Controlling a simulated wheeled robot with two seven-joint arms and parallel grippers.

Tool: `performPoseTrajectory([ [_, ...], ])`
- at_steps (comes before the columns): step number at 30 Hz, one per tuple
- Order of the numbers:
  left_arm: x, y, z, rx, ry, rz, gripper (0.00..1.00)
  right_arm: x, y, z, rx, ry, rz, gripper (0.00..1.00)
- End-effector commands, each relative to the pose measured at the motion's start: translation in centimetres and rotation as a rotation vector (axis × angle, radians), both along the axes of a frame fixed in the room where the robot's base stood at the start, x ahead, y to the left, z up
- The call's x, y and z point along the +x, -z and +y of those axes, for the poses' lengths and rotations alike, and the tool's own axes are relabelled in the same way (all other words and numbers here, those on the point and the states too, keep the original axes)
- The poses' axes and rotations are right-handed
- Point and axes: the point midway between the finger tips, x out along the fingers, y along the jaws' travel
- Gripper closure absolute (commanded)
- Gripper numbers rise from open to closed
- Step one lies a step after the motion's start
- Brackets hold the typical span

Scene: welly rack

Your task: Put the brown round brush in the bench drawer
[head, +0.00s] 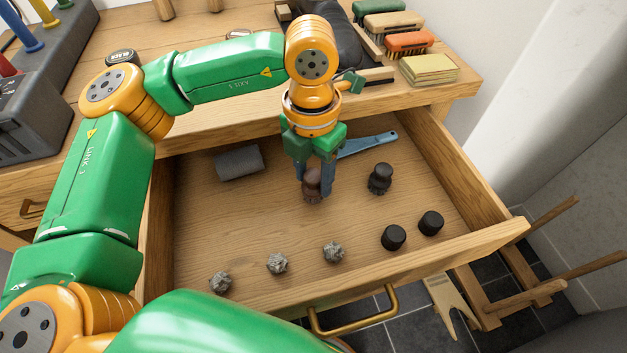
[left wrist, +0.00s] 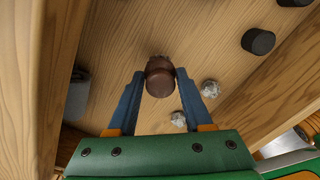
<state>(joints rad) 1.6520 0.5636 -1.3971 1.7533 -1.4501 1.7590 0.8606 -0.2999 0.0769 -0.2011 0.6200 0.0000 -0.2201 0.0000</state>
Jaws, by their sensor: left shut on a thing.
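The brown round brush (head: 313,183) is between the fingers of my left gripper (head: 314,176), low inside the open bench drawer (head: 250,215). In the left wrist view the brown brush (left wrist: 160,78) shows between the two blue fingertips of my left gripper (left wrist: 160,82), which touch its sides. I cannot tell whether the brush touches the drawer floor. My right gripper is not in view.
The drawer also holds a grey roll (head: 239,162), a blue flat tool (head: 368,144), a dark round brush (head: 380,178), black cylinders (head: 393,237) and several grey lumps (head: 333,252). Brushes (head: 408,42) and yellow cloths (head: 429,69) lie on the bench top. The middle left drawer floor is clear.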

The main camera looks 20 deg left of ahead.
Motion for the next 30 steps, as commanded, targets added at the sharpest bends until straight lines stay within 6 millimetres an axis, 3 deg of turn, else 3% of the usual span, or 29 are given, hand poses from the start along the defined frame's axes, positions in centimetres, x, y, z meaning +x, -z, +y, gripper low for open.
performPoseTrajectory([
  [4, -0.2, 2.4, 0.0, 0.0, 0.002, 0.003, 1.0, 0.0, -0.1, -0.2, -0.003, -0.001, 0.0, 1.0],
  [15, -0.2, 3.0, 0.0, -0.002, 0.001, 0.002, 1.0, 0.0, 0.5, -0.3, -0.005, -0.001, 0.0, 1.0],
  [16, -0.2, 3.0, 0.0, -0.002, 0.001, 0.002, 0.47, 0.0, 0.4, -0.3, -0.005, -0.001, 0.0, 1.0],
  [19, -0.2, 2.9, 0.0, -0.001, 0.001, 0.003, 0.2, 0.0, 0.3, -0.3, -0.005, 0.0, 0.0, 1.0],
  [27, -0.2, 2.8, 0.0, -0.001, 0.001, 0.003, 0.2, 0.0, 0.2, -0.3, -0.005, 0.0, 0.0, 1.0],
  [30, -0.2, 1.9, 0.0, -0.002, 0.001, 0.001, 0.2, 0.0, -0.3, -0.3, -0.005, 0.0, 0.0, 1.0],
])
